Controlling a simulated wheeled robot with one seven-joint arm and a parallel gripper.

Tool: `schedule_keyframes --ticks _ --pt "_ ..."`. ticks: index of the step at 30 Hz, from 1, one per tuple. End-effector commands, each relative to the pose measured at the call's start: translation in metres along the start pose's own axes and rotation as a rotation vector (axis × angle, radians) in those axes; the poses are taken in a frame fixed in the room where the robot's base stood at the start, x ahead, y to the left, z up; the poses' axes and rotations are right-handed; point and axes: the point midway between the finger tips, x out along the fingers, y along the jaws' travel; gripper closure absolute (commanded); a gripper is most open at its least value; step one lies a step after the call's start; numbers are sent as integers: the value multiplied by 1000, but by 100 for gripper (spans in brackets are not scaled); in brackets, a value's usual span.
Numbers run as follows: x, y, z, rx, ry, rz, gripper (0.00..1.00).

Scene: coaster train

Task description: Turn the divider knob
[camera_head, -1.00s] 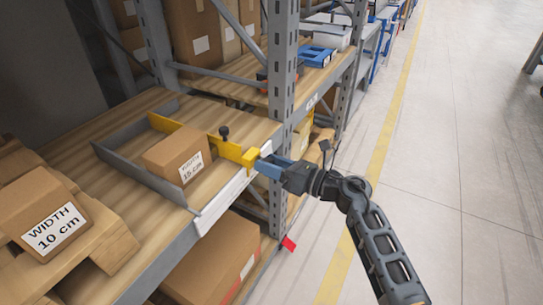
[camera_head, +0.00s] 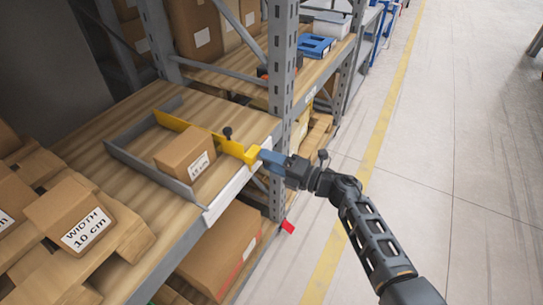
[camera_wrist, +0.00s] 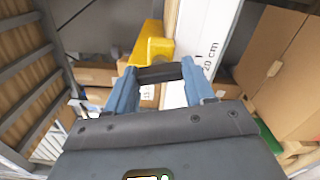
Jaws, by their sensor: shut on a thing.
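The divider's near end has a thicker yellow block (camera_head: 252,155) at the shelf edge. The exact contact is partly hidden by the pads.
A labelled carton (camera_head: 182,158) stands between the yellow divider and a grey divider (camera_head: 145,170). A grey upright (camera_head: 283,75) rises close behind my gripper. Cartons marked "WIDTH 10 cm" (camera_head: 75,215) are at lower left. The aisle floor (camera_head: 440,160) is clear.

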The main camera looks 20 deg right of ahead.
Motion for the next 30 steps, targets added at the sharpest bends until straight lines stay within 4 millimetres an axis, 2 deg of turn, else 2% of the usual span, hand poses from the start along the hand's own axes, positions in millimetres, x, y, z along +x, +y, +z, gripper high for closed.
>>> schedule_keyframes --ticks 12,28,29,30 --pt "0 0 0 185 -2 -1 77" --pt "-1 -1 0 210 -1 -1 77" --pt "0 -1 0 209 -1 -1 46" --pt "0 -1 0 209 -1 -1 42"
